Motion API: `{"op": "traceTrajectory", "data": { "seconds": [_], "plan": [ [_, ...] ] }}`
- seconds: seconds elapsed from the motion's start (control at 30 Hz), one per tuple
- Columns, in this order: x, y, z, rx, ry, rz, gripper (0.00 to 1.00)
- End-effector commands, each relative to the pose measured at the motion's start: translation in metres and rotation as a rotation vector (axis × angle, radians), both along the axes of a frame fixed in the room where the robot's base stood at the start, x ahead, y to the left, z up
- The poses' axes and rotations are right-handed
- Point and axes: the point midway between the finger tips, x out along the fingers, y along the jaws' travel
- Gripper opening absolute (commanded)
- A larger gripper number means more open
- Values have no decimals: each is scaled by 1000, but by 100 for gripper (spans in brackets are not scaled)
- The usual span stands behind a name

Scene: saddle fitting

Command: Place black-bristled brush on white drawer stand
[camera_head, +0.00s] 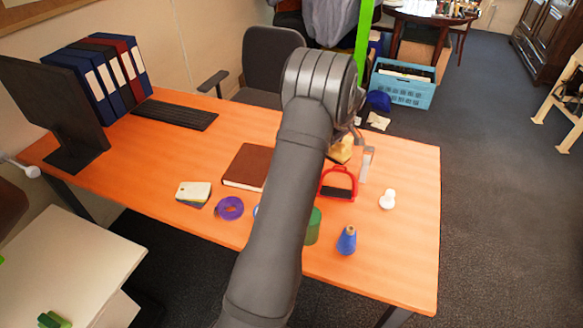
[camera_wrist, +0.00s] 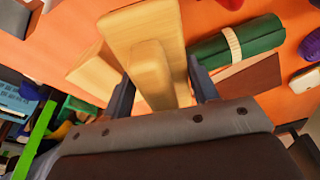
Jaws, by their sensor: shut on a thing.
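My gripper (camera_wrist: 160,74) is shut on a light wooden piece (camera_wrist: 143,35) in the wrist view, with one finger on each side of it. I take this piece to be the brush, but no black bristles show.
The orange table (camera_head: 410,165) holds a red stirrup-like frame (camera_head: 338,171), brown book (camera_head: 245,166), purple ring (camera_head: 229,208), blue cone (camera_head: 346,241), white bulb-shaped item (camera_head: 387,199) and green cylinder (camera_head: 313,227). A green item (camera_head: 53,320) lies on the stand, whose middle is clear. A monitor (camera_head: 48,105) stands at left.

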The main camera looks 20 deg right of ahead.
Motion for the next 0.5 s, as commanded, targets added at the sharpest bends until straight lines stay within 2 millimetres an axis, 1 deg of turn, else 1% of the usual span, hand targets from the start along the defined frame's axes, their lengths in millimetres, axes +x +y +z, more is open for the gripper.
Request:
{"op": "traceTrajectory", "data": {
  "seconds": [0.3, 0.5],
  "plan": [
    [-1, 0, -53, 2, 3, 2, 8],
    [-1, 0, -73, 1, 3, 1, 8]
  ]
}}
